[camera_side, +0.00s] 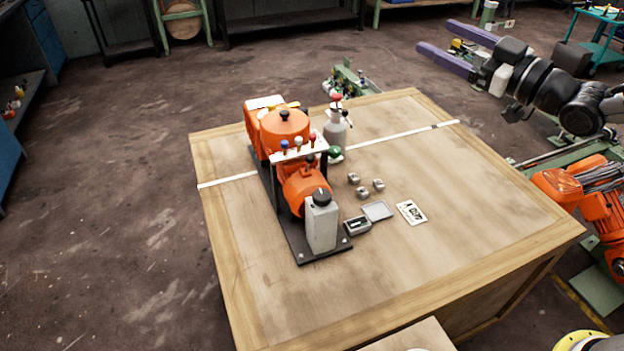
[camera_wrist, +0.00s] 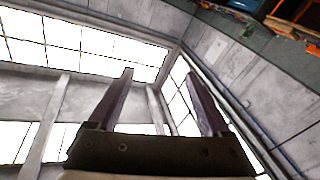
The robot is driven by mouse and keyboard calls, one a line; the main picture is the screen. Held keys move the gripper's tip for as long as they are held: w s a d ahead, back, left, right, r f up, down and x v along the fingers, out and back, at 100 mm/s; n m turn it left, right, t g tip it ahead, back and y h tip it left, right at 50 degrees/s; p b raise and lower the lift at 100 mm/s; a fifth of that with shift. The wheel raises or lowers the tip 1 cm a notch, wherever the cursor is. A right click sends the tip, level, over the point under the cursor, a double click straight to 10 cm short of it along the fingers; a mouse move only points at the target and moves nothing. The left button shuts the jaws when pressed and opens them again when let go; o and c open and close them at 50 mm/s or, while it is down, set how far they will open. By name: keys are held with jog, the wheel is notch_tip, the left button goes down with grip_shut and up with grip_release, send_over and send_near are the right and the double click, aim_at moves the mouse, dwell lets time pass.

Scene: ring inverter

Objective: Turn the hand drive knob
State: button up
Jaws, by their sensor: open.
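An orange machine (camera_side: 283,130) stands on a dark base plate on the wooden table in the side view. A black knob (camera_side: 321,197) sits on top of the grey block (camera_side: 321,226) at its near end. A smaller black knob (camera_side: 284,114) sits on the orange housing's top. I cannot tell which is the hand drive knob. My gripper (camera_side: 436,36) is at the upper right, beyond the table and well apart from the machine. Its two purple fingers are open and empty, pointing left. The wrist view shows the open fingers (camera_wrist: 160,74) against windows and walls, without the machine.
Small levers with coloured tips stand on a white bracket (camera_side: 299,154) across the machine. A grey bottle with a red top (camera_side: 336,128) stands behind it. Several metal nuts (camera_side: 363,188), a grey tray (camera_side: 377,211) and a label card (camera_side: 411,213) lie to its right. The table's right side is clear.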

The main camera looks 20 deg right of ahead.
jog(key=w+a+f+n+y, duration=0.2)
jog(key=w+a+f+y, duration=0.25)
jog(key=f, duration=0.25)
jog(key=g+y, duration=0.2)
jog(key=g, duration=0.3)
send_near(309, 199)
jog(key=shift+m, duration=0.3)
jog(key=x, duration=0.3)
jog(key=r+x, duration=0.1)
jog(key=x, duration=0.2)
jog(key=r+x, duration=0.1)
jog(key=x, duration=0.3)
grip_shut()
